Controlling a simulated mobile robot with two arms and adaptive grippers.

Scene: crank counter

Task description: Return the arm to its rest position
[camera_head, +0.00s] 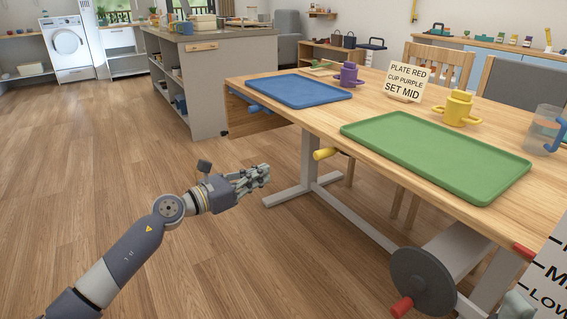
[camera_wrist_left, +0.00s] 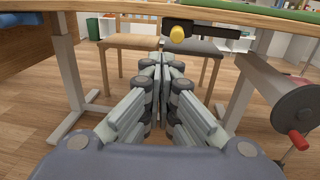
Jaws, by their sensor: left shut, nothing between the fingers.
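My left arm reaches in from the lower left of the head view. Its gripper (camera_head: 258,176) is over the open floor, in front of the table and apart from it. In the left wrist view the fingers (camera_wrist_left: 162,62) are closed together with nothing between them, pointing under the tabletop. The crank wheel (camera_head: 424,281) with its red handle (camera_head: 402,306) is at the table's front, right of the gripper and apart from it. The crank also shows at the right of the left wrist view (camera_wrist_left: 297,108). At the lower right edge, a small grey part (camera_head: 516,306) shows; I cannot tell whether it is my right gripper.
The wooden table (camera_head: 330,112) carries a blue tray (camera_head: 298,91), a green tray (camera_head: 440,155), a purple cup (camera_head: 348,75), a yellow cup (camera_head: 457,109), a sign (camera_head: 404,78) and a clear jug (camera_head: 541,130). Floor at left is clear.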

